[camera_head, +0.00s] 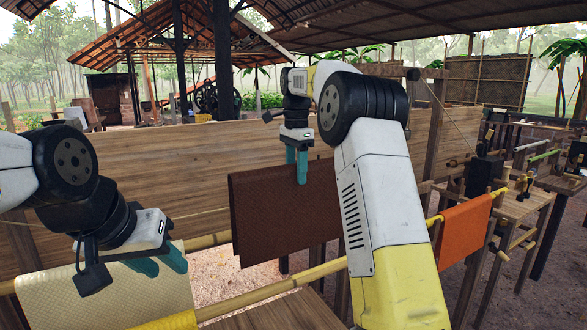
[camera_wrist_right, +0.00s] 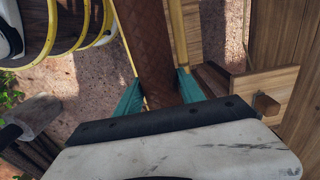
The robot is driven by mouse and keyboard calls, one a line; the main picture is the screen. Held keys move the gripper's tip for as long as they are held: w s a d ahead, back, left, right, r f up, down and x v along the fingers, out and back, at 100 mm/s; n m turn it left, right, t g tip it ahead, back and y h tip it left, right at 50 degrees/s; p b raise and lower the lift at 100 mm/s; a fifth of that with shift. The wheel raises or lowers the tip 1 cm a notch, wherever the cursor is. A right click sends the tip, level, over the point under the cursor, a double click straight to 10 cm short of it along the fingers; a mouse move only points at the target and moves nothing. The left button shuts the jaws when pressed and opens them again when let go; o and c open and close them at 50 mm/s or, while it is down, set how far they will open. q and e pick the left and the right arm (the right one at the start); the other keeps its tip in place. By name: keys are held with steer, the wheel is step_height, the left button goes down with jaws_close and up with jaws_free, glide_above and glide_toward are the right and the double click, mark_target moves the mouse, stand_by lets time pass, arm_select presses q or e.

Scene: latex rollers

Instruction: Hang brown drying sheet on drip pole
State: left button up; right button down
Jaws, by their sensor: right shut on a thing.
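The brown drying sheet (camera_head: 262,210) hangs folded from my right gripper (camera_head: 297,165), which is shut on its upper edge. In the right wrist view the sheet (camera_wrist_right: 148,50) lies between the two teal fingers (camera_wrist_right: 158,95).
An orange sheet (camera_head: 462,231) hangs on a pole at the right. A long wooden board wall (camera_head: 150,165) stands behind the poles. Wooden tables with equipment (camera_head: 515,205) stand at the far right. My right arm hides part of the middle.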

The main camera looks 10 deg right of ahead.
glide_above(313, 270)
step_height(313, 270, down, 28)
steer(key=shift+f, duration=0.1)
stand_by(2.5)
steer(key=shift+f, duration=0.25)
stand_by(0.8)
steer(key=c, duration=0.6)
jaws_free()
steer(key=shift+s, duration=0.1)
steer(key=shift+c, duration=0.2)
